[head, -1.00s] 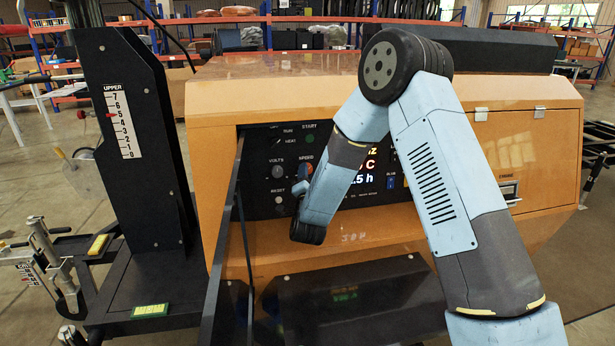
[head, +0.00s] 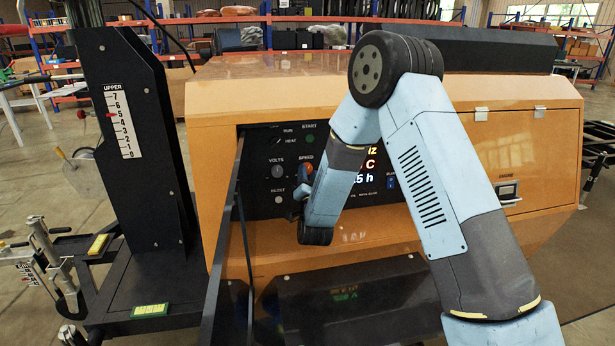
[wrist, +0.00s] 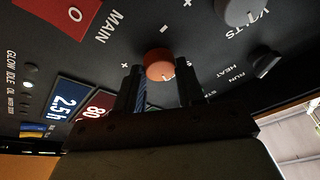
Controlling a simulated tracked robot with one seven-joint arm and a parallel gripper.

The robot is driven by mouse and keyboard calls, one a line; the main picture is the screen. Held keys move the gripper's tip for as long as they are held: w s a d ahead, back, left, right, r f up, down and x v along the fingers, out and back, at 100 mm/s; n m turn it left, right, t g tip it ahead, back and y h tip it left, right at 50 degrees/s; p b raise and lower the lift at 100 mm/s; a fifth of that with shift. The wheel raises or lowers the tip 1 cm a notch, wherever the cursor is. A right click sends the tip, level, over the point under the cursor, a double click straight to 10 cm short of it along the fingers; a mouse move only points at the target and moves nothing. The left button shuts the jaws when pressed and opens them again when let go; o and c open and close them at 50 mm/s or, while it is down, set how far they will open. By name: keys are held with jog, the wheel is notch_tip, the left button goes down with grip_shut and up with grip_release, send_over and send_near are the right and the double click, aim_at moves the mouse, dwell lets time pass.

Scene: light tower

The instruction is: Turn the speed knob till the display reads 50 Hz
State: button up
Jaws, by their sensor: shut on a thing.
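The speed knob (head: 306,168) is orange and sits under the SPEED label on the black control panel. In the wrist view the orange knob (wrist: 159,64) shows between the two dark fingers of my gripper (wrist: 160,84), which is shut on it. In the head view my forearm hides most of my gripper. The display (head: 368,165) is partly covered by my arm; only the ends of its lines show, with "C" and ".5 h". In the wrist view the display (wrist: 72,102) shows "2.5 h" and part of "80"; the Hz number cannot be read.
A run/heat switch (wrist: 265,62) is near the right finger. A red main switch (wrist: 68,10) is at upper left. An open dark panel door (head: 228,235) stands left of the controls.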

jog(key=shift+d+f+n+y, duration=0.1)
jog(key=shift+n+y, duration=0.45)
jog(key=shift+n, duration=0.9)
jog(key=shift+d+f+n+y, duration=0.1)
jog(key=shift+n+y, duration=0.45)
jog(key=shift+n, duration=0.9)
jog(key=o, duration=1)
jog(key=shift+r+y, duration=0.15)
jog(key=shift+y, duration=0.15)
jog(key=v, duration=1.3)
jog(key=shift+s+d, duration=0.1)
jog(key=shift+s, duration=0.25)
jog(key=shift+w, duration=0.1)
